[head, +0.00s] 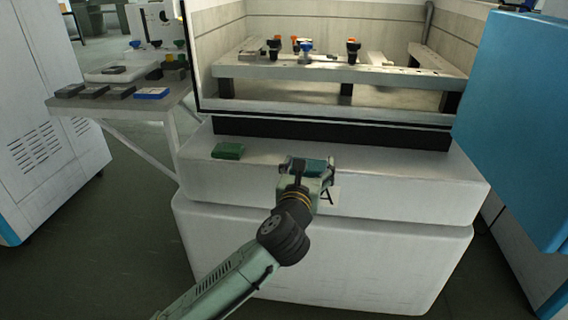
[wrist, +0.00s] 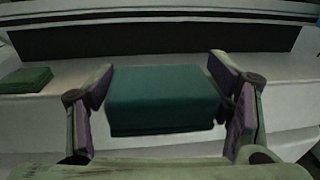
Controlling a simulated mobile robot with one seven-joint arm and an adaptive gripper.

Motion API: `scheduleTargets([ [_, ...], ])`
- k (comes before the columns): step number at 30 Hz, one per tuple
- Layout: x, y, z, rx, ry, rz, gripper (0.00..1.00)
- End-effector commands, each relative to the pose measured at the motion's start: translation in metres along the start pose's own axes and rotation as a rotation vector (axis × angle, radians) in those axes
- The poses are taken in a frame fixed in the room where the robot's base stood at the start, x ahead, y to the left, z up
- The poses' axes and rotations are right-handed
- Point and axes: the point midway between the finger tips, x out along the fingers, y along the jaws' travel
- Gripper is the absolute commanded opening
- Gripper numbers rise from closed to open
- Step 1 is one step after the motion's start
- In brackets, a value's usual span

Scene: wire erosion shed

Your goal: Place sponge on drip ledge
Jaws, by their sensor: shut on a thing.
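A teal-green block, which looks like the sponge (head: 314,164), is between the fingers of my gripper (head: 307,166). In the wrist view the sponge (wrist: 165,98) sits level across the jaws, with a finger pressed at each side. The white drip ledge (head: 405,168) runs along the machine front below a dark strip. My gripper is at the front part of this ledge, near its middle. I cannot tell whether the sponge's underside touches the ledge. A second, darker green pad (head: 228,151) lies flat on the ledge to the left; the wrist view also shows it (wrist: 25,80).
The open work tank (head: 340,75) with clamps on a rail is behind the ledge. A blue panel (head: 515,120) juts out at right. A side table (head: 120,104) at left holds grey blocks and a blue one (head: 151,93). The ledge right of my gripper is clear.

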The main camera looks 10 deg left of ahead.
Motion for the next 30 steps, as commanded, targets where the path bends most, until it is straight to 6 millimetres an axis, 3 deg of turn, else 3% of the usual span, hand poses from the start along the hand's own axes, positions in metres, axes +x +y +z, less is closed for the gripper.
scheduleTargets([
  [5,0.022,0.01,0.0,-0.003,0.003,0.002,0.56],
  [18,0.121,0.059,-0.006,-0.001,0.002,0.001,0.56],
  [26,0.143,0.069,-0.008,-0.001,0.001,0.0,0.56],
  [30,0.144,0.07,-0.029,-0.007,0.003,0.0,0.56],
])
